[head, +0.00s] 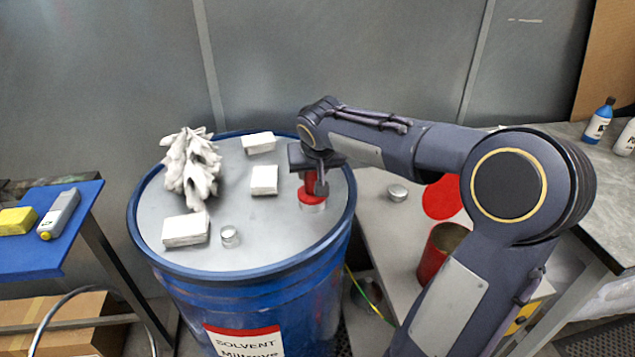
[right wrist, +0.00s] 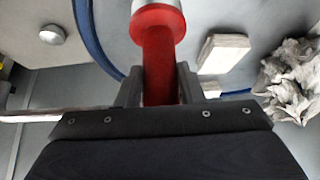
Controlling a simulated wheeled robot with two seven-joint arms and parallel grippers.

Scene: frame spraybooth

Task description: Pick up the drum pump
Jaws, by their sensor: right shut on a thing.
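The drum pump (head: 312,200) is a red part with a pale metal collar at its lower end. It stands at the right side of the lid of the blue solvent drum (head: 235,291). My right gripper (head: 315,180) comes down on it from above and is shut on its red body. In the right wrist view the red pump body (right wrist: 158,60) runs between the two dark fingers of my right gripper (right wrist: 160,85). I cannot tell whether the pump touches the lid. My left gripper is not in view.
The drum lid also holds crumpled white rags (head: 190,168), white blocks (head: 264,180) and a small metal cap (head: 230,237). A blue shelf (head: 30,255) is at left. At right, a low bench holds an open red can (head: 437,255), beside a grey worktop with bottles (head: 598,122).

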